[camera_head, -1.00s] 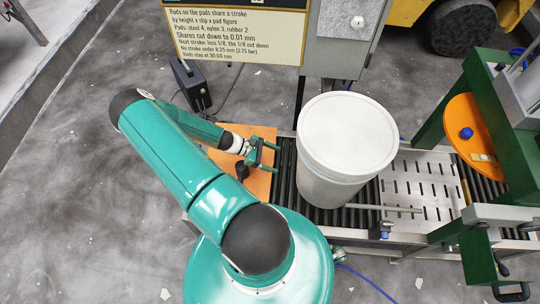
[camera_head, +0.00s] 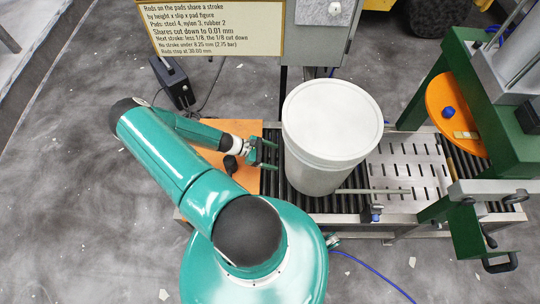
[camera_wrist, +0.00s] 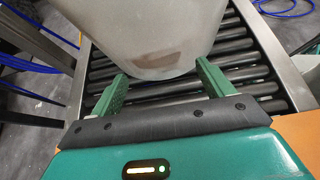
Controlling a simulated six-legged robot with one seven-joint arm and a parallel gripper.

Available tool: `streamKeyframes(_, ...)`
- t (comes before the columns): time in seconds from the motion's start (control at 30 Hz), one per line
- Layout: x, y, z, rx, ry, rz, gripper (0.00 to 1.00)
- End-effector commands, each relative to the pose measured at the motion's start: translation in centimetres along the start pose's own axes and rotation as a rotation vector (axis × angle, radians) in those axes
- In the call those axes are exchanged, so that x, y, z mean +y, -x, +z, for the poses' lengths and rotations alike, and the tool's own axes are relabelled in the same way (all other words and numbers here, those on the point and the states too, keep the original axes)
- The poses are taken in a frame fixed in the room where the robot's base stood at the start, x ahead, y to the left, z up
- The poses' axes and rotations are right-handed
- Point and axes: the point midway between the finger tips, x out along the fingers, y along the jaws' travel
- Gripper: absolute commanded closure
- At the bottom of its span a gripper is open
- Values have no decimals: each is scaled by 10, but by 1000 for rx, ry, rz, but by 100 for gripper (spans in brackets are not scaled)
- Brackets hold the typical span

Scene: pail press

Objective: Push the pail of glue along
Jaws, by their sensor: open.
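The pail of glue (camera_head: 331,125), white and lidded, stands upright on the dark roller conveyor (camera_head: 346,203), left of the slotted metal plate. My gripper (camera_head: 272,155) is at the pail's left side, its two fingers apart and pointing at it. In the wrist view the pail's lower wall (camera_wrist: 150,45) fills the top middle, just beyond the open fingers (camera_wrist: 160,85). Nothing is between the fingers except rollers below. I cannot tell whether the fingertips touch the pail.
The slotted plate (camera_head: 405,172) and a thin rod (camera_head: 372,191) lie right of the pail. Further right stands a green press (camera_head: 497,110) with an orange disc (camera_head: 452,112). An orange board (camera_head: 248,178) is under my gripper. A sign (camera_head: 212,28) and a grey cabinet (camera_head: 322,40) stand behind.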

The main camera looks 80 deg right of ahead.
Motion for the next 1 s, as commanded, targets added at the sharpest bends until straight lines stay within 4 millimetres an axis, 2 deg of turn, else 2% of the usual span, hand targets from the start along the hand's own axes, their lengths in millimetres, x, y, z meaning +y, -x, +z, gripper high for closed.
streamKeyframes(1.0, -1, -58, 32, -3, 0, -3, 20)
